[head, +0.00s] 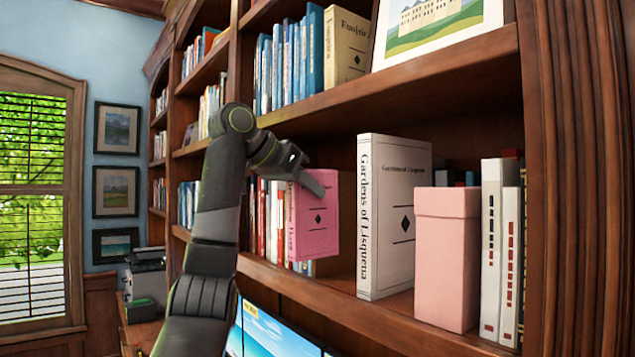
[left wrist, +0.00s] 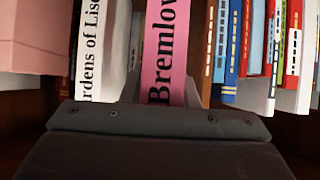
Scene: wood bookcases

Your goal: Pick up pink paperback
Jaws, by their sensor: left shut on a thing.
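The pink paperback (head: 314,220) has a black diamond on its cover and stands upright, sticking out in front of the row of books on the middle shelf. My left gripper (head: 308,176) is shut on it near its top edge in the head view. In the left wrist view the pink spine (left wrist: 165,55) with large black lettering stands straight ahead, just beyond the dark gripper body (left wrist: 160,120). The fingertips are mostly hidden there. I do not see my right gripper.
A white book, Gardens of Lisquena (head: 393,220), stands right of the paperback. A pink box (head: 445,260) and white volumes (head: 499,250) stand farther right. A row of books (head: 268,220) is on the left. The upper shelf (head: 420,75) overhangs the gripper.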

